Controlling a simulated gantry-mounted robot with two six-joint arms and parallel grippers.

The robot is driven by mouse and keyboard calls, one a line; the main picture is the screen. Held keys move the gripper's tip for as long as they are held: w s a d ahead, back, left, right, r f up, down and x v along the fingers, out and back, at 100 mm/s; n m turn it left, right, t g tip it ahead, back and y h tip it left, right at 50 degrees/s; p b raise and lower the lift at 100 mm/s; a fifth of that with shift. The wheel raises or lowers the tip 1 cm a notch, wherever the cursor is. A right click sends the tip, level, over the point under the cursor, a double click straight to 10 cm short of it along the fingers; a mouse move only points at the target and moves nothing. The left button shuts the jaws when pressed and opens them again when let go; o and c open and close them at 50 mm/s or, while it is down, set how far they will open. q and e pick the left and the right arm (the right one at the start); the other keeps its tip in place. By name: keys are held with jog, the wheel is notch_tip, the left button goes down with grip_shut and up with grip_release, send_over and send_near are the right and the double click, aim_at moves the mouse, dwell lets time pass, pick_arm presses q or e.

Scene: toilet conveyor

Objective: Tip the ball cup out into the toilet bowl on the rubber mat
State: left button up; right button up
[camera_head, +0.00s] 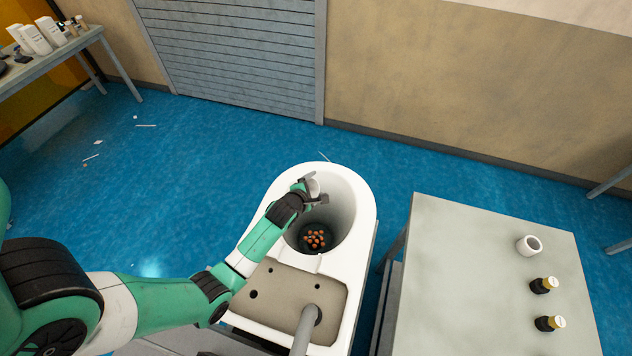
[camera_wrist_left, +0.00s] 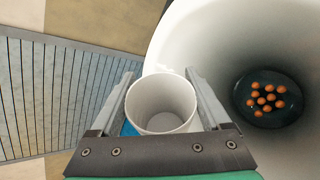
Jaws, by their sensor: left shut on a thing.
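The rubber mat cannot be made out. My right gripper is not in view.
A grey table (camera_head: 470,270) at the right holds a white cup-like container (camera_head: 529,245) and two dark bottles (camera_head: 544,285) with light caps. A side table (camera_head: 60,57) with white bottles stands at the far left. Small litter lies on the blue floor.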

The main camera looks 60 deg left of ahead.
pick_arm(q)
jog(key=shift+s+a+n+t, duration=0.2)
jog(key=shift+n+t, duration=0.1)
jog(key=shift+n, duration=0.1)
jog(key=shift+n+t+h+b, duration=0.3)
jog(key=shift+h+b, duration=0.15)
jog(key=shift+h, duration=0.05)
jog(key=shift+r+n+t+h, duration=0.3)
jog(key=shift+r+n, duration=0.05)
jog(key=shift+n, duration=0.05)
jog(key=n+t+h+b, duration=0.1)
jog(key=r+n+t+h+b, duration=0.1)
jog(key=shift+w+d+n, duration=0.1)
jog(key=shift+w+n, duration=0.05)
jog(key=shift+n, duration=0.25)
jog(key=shift+d+r+n+t, duration=0.1)
jog(key=shift+r+n+t, duration=0.3)
jog(key=shift+t, duration=0.1)
jog(key=shift+w, duration=0.1)
